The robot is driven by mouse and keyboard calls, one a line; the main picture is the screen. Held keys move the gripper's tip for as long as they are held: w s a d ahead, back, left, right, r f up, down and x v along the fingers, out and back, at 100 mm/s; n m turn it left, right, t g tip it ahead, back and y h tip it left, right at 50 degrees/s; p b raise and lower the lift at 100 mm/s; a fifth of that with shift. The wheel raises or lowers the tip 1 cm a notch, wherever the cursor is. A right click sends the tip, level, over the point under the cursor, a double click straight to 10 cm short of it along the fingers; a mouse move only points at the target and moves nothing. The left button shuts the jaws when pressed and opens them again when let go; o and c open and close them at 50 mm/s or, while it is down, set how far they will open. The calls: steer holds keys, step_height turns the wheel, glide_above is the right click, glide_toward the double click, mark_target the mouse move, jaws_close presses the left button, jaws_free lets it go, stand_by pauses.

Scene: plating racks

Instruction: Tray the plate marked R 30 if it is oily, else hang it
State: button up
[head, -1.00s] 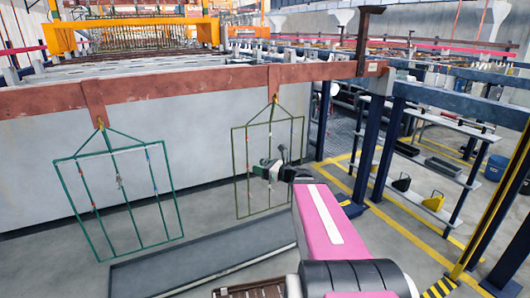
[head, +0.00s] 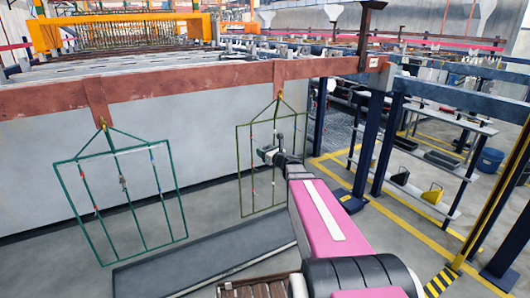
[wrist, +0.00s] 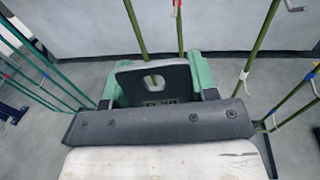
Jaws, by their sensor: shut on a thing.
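My gripper (head: 270,154) is in front of the right, olive-green hanging rack (head: 239,170). In the wrist view its green fingers (wrist: 158,82) are shut on a grey plate (wrist: 180,76) with an oval hole near its top. A dark marking at the plate's lower edge is partly hidden by the gripper body, and I cannot read it fully. No clear oil shows on the visible face. The olive rods (wrist: 178,30) stand beyond the plate; I cannot tell whether it touches them. A teal rack (head: 60,190) hangs to the left with small clips on its rods.
Both racks hang from a rusty red beam (head: 190,82). A long shallow grey trough (head: 205,262) lies on the floor below. A brown slatted surface (head: 262,288) is at the bottom edge.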

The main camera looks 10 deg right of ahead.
steer(key=d+x, duration=0.1)
steer(key=x, duration=0.7)
steer(key=shift+w+f, duration=0.2)
steer(key=shift+w, duration=0.5)
steer(key=shift+x, duration=1.05)
stand_by(0.5)
steer(key=shift+w+a+f, duration=0.1)
steer(key=shift+w+f, duration=0.6)
steer(key=shift+w, duration=0.1)
stand_by(0.7)
stand_by(0.4)
steer(key=o, duration=1.1)
steer(key=shift+s, duration=0.15)
